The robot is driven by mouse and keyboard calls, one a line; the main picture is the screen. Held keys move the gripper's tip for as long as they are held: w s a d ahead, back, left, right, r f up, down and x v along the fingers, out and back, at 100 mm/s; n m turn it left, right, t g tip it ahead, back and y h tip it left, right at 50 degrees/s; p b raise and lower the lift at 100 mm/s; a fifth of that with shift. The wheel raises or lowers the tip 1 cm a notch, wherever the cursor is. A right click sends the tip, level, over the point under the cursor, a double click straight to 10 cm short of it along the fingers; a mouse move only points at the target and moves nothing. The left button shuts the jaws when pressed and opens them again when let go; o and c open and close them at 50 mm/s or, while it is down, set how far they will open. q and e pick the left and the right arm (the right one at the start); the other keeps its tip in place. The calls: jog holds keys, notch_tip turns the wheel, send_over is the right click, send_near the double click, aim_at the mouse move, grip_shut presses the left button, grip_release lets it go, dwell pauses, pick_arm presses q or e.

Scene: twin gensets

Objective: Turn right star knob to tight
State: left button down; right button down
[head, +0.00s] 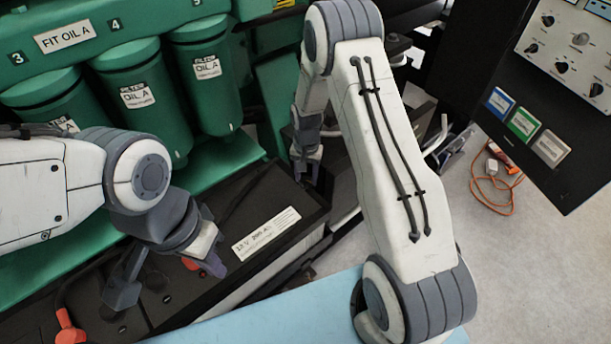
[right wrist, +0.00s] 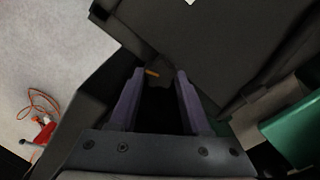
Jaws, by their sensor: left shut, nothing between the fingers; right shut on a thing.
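My right gripper (head: 308,172) reaches down behind the battery box, beside the green engine. In the right wrist view, its purple fingers (right wrist: 155,105) stand a little apart, closed on a black thing (right wrist: 158,100) in deep shadow. This is where the right star knob would be, but its star shape and any tight mark cannot be made out. A small orange mark (right wrist: 152,73) shows just beyond the fingertips. My left gripper (head: 212,264) is shut and empty above the battery box's left part.
The black battery box (head: 265,205) with a white label lies between my grippers. Green oil filters (head: 135,90) stand at the upper left. A control panel (head: 575,50) is at the upper right. An orange cable (head: 490,190) lies on the pale floor.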

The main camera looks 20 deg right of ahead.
aim_at(307, 179)
jog(key=shift+d+m, duration=0.1)
jog(key=shift+m, duration=1.6)
jog(key=shift+c, duration=1.8)
grip_release()
jog(key=shift+r, duration=0.1)
notch_tip(307, 179, up, 10)
jog(key=shift+r+b, duration=0.2)
jog(key=shift+b, duration=0.1)
jog(key=shift+s, duration=0.1)
